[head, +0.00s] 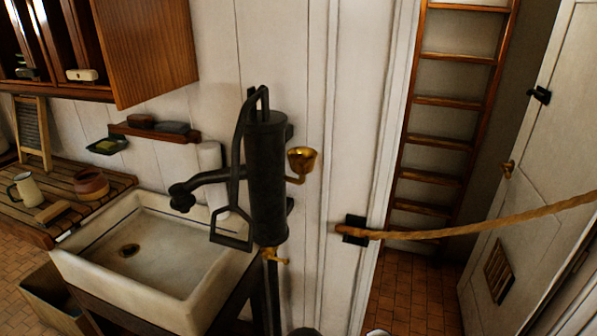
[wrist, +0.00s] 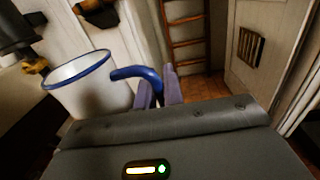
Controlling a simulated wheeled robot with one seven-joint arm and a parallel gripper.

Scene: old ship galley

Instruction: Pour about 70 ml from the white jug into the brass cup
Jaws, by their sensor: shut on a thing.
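The white jug (wrist: 95,88) has a blue rim and a blue handle and shows in the wrist view, left of my gripper (wrist: 158,88). My gripper is shut on the jug's handle. The jug's lower part is hidden behind my gripper's body, and I cannot tell the liquid level inside. The brass cup (head: 302,161) sits on a brass bracket at the right side of the black hand pump in the head view, mouth up. The jug is apart from it. My gripper does not show clearly in the head view.
The black pump (head: 268,180) stands at the right end of the white sink (head: 160,255). A rope (head: 480,224) stretches from the wall post to the right. A cream jug (head: 27,189) and a brown pot (head: 91,184) stand on the slatted board. A cupboard door (head: 146,45) hangs open above.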

